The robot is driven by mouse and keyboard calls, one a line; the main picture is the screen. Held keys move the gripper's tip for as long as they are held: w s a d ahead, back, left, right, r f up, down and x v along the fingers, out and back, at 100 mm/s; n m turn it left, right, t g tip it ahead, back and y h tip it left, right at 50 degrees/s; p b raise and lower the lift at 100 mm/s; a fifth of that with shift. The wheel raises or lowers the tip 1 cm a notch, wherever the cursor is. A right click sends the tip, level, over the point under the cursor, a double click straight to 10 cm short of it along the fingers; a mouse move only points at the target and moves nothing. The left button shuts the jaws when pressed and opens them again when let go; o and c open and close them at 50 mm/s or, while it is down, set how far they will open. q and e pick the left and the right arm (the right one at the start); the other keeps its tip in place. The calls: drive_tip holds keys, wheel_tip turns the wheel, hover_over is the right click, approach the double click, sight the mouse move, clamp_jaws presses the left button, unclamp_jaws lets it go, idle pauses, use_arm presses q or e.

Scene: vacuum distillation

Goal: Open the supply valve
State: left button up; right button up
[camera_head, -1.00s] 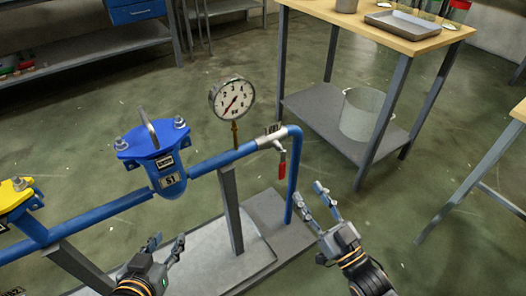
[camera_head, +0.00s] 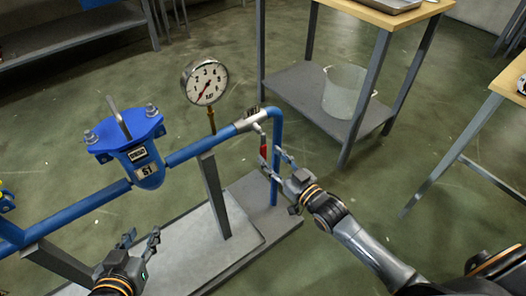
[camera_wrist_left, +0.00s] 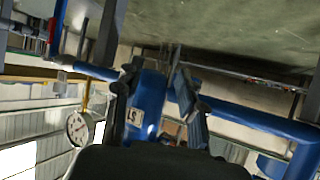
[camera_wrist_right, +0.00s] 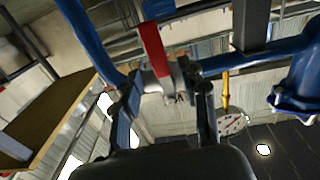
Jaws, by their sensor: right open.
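The supply valve (camera_head: 252,120) is a silver fitting on the blue pipe, and its red lever (camera_head: 263,150) hangs down beside the pipe's downward bend. In the right wrist view the red lever (camera_wrist_right: 152,48) and the metal valve body (camera_wrist_right: 168,80) lie ahead, roughly between the fingertips. My right gripper (camera_head: 274,161) is open, with its fingertips close to the lever; I cannot tell whether they touch it. My left gripper (camera_head: 142,240) is open and empty, low in front of the blue strainer.
A pressure gauge (camera_head: 205,82) rises from the pipe left of the valve. The blue strainer (camera_head: 130,143) sits further left. A grey post (camera_head: 214,195) supports the pipe above the base plate (camera_head: 185,250).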

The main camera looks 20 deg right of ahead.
sight(264, 151)
drive_tip(key=x, duration=0.3)
drive_tip(key=shift+w+a+b, duration=0.1)
drive_tip(key=shift+w+b, duration=0.2)
drive_tip(key=shift+b, duration=0.05)
drive_tip(key=shift+w+a, duration=0.2)
drive_tip(key=shift+w, duration=0.25)
use_arm(q)
drive_tip(key=w+r+t, duration=0.1)
drive_tip(key=d+r+t, duration=0.1)
drive_tip(key=r, duration=0.1)
drive_tip(key=w+r+t+h, duration=0.1)
drive_tip(key=shift+w+d+r, duration=0.2)
drive_tip(key=shift+w+r, duration=0.1)
drive_tip(key=shift+r, duration=0.1)
use_arm(e)
drive_tip(key=shift+c, duration=0.5)
clamp_jaws()
